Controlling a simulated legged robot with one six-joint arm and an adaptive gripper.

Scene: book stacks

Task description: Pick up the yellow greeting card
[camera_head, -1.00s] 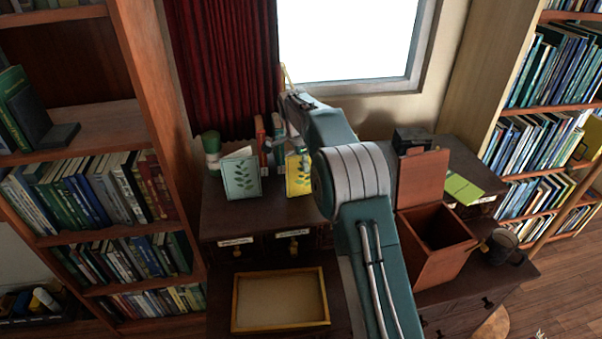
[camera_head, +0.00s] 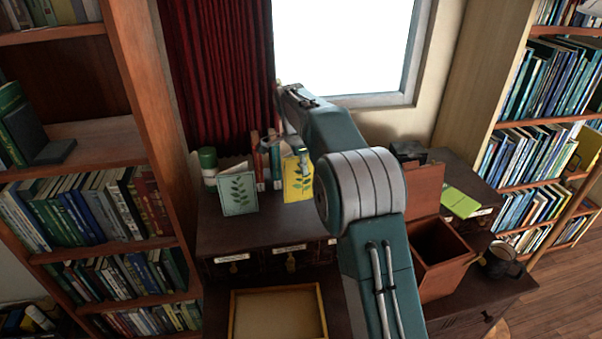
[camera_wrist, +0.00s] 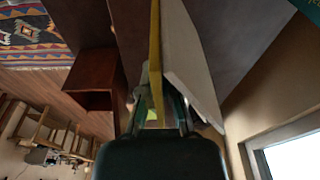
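The yellow greeting card (camera_head: 297,181) stands upright on the dark wooden desk below the window, with a green leaf print on its front. In the wrist view, its yellow panel (camera_wrist: 154,50) shows edge-on beside a pale panel. My gripper (camera_head: 291,152) is at the card's top edge, coming from above and behind. In the wrist view, my gripper (camera_wrist: 164,112) has its fingers apart, with the yellow edge reaching between them. Contact cannot be made out. A pale green card (camera_head: 238,192) with a similar leaf print stands to the left.
A green-and-white container (camera_head: 208,165) and upright books (camera_head: 258,160) stand near the cards. An open reddish-brown box (camera_head: 440,262), a mug (camera_head: 499,262) and a bright green booklet (camera_head: 460,202) are at the right. A shallow framed tray (camera_head: 232,318) lies in front.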

